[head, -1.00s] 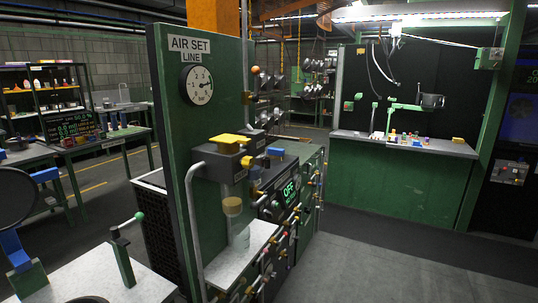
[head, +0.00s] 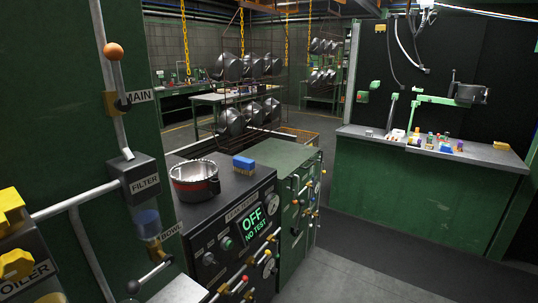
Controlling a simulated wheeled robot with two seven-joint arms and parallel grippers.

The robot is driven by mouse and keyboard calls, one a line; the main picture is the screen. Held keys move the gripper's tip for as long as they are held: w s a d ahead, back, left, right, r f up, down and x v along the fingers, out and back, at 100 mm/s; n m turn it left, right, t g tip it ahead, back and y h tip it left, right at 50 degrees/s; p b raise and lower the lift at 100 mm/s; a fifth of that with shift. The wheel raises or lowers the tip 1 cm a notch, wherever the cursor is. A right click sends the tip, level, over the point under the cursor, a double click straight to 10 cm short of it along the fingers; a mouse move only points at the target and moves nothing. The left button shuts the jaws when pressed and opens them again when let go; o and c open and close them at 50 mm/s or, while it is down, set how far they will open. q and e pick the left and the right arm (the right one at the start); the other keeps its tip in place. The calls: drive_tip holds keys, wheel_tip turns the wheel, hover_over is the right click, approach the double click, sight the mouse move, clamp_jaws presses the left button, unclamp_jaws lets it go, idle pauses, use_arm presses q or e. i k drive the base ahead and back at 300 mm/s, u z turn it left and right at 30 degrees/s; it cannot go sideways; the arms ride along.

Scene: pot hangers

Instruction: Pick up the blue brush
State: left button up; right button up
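The blue brush (head: 243,163) lies on the dark top of the test machine, near its far right edge. It has a blue back and a yellowish lower part. Neither of my grippers is in the head view.
A metal pot (head: 195,182) sits left of the brush on the same machine (head: 232,200). A green panel with pipes and valves (head: 60,110) stands close on the left. Racks of pots hang on yellow chains (head: 241,38) behind. A workbench (head: 440,152) stands at right. Grey floor (head: 360,255) is open.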

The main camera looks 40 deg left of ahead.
sight(241, 164)
drive_tip(key=i, duration=2.15)
drive_tip(key=u, duration=0.65)
